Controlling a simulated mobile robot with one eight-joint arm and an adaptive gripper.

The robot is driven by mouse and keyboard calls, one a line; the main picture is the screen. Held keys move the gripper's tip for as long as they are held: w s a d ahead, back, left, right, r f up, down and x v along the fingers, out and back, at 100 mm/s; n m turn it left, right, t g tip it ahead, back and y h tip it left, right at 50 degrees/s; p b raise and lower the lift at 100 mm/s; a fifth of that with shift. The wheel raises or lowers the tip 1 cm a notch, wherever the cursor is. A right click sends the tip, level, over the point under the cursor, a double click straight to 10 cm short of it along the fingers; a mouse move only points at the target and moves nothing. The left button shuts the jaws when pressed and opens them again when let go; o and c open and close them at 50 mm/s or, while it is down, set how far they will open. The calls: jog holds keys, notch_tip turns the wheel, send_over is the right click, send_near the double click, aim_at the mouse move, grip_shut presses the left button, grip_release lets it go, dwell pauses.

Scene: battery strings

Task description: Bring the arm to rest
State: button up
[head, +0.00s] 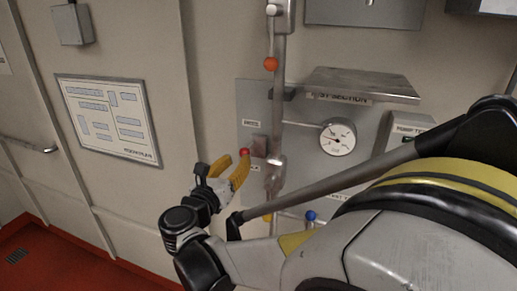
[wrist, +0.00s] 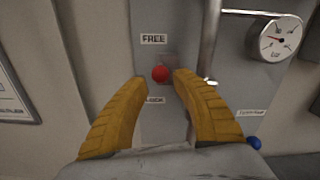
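My gripper (head: 232,160) has two yellow fingers. It is in front of the wall panel, pointing at it. In the wrist view my gripper (wrist: 161,78) is open, with a gap between the fingertips. A small red knob (wrist: 160,74) shows in that gap, between the tips and touching neither. In the head view the red knob (head: 244,152) appears right at the fingertips; the exact depth between them is hard to tell. A label reading FREE (wrist: 153,39) is above the knob, and a partly hidden label is below it.
A vertical pipe (wrist: 209,45) runs just right of the knob, with an orange ball (head: 271,64) higher up. A gauge (head: 338,138), a metal shelf (head: 362,84) and a blue knob (head: 310,215) are to the right. A framed chart (head: 107,118) hangs left. Open floor (head: 50,262) lies lower left.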

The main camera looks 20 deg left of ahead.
jog(key=d+m, duration=0.1)
jog(key=d, duration=0.1)
jog(key=w+d+m+g+h+b, duration=0.1)
jog(key=d, duration=0.1)
jog(key=d+f+m, duration=0.1)
jog(key=d, duration=0.2)
jog(key=shift+w+f+m+g, duration=0.1)
jog(key=shift+w+m+g, duration=0.2)
jog(key=shift+w, duration=0.05)
jog(key=s+d+f+m+g+b, duration=0.25)
jog(key=d+m, duration=0.35)
jog(key=d, duration=0.3)
jog(key=s+d+f+m+g+h+b, duration=0.1)
jog(key=s+d+f+m+g, duration=0.15)
jog(key=d+m, duration=0.45)
jog(key=s+d+f+m+g+b, duration=0.2)
jog(key=d+f+m, duration=0.15)
jog(key=d, duration=0.85)
jog(key=s+d+f+m+g+y+b, duration=0.1)
jog(key=s+d+f+m+b, duration=0.1)
jog(key=s+m, duration=0.6)
jog(key=s+d+f+m+g+y+b, duration=0.1)
jog(key=s+d+f+m+y, duration=0.1)
jog(key=s+d+f+m, duration=0.2)
jog(key=s+f+m, duration=0.3)
jog(key=s+m, duration=0.1)
jog(key=m, duration=0.1)
jog(key=shift+s+d+f+b, duration=0.15)
jog(key=shift+d+b, duration=0.15)
jog(key=shift+b, duration=0.05)
